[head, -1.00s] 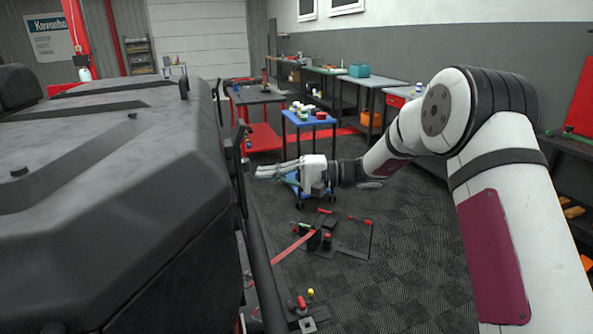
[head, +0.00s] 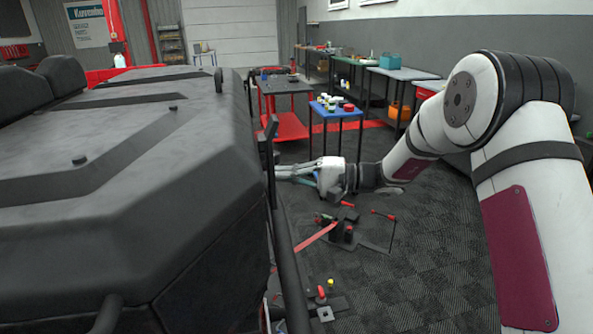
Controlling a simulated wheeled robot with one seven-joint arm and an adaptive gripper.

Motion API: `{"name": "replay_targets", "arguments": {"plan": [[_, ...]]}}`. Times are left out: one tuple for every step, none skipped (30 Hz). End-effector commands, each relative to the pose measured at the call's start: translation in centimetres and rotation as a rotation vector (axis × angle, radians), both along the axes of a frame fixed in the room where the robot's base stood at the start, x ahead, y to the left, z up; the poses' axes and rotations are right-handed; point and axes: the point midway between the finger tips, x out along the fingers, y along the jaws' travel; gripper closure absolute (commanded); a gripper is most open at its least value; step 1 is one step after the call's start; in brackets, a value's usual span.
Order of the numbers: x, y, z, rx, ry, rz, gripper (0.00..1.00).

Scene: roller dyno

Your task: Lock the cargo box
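The cargo box (head: 130,180) is a large dark grey box with a ribbed lid. It fills the left half of the head view, and its lid looks closed. My gripper (head: 296,172) reaches from the right to the box's right side, its fingers pointing left. The fingertips are close to a dark upright part (head: 270,150) at the box's edge. I cannot tell whether they touch it. The finger gap is too small and partly hidden to judge. A small dark tab (head: 219,80) stands on the lid's far right edge. Any lock on the side face is hidden.
A blue cart (head: 336,110) with small items and a red-and-black cart (head: 284,90) stand behind my gripper. Floor equipment with red handles (head: 345,228) lies below it. A dark rail (head: 288,265) runs along the box's right side. Open floor (head: 430,255) lies at right.

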Motion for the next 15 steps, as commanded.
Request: {"name": "replay_targets", "arguments": {"plan": [[-0.03, -0.02, 0.01, -0.002, 0.005, 0.0, 1.0], [-0.06, -0.03, 0.0, -0.002, 0.009, 0.0, 1.0], [-0.11, -0.03, -0.01, -0.005, 0.018, 0.0, 1.0], [-0.15, -0.04, -0.03, -0.007, 0.027, 0.0, 1.0], [-0.2, -0.05, -0.05, -0.009, 0.035, 0.0, 1.0], [-0.25, -0.06, -0.08, -0.012, 0.042, 0.001, 1.0], [-0.27, -0.05, -0.1, -0.012, 0.046, 0.001, 1.0], [-0.29, -0.06, -0.12, -0.014, 0.05, 0.001, 1.0], [-0.32, -0.07, -0.14, -0.016, 0.055, 0.001, 1.0], [-0.34, -0.09, -0.16, -0.017, 0.059, 0.001, 1.0], [-0.36, -0.1, -0.17, -0.018, 0.063, 0.001, 1.0], [-0.38, -0.12, -0.19, -0.02, 0.068, 0.0, 1.0], [-0.4, -0.13, -0.21, -0.021, 0.072, 0.0, 1.0], [-0.41, -0.15, -0.22, -0.023, 0.077, 0.0, 1.0], [-0.44, -0.17, -0.24, -0.024, 0.084, 0.0, 1.0]]}}
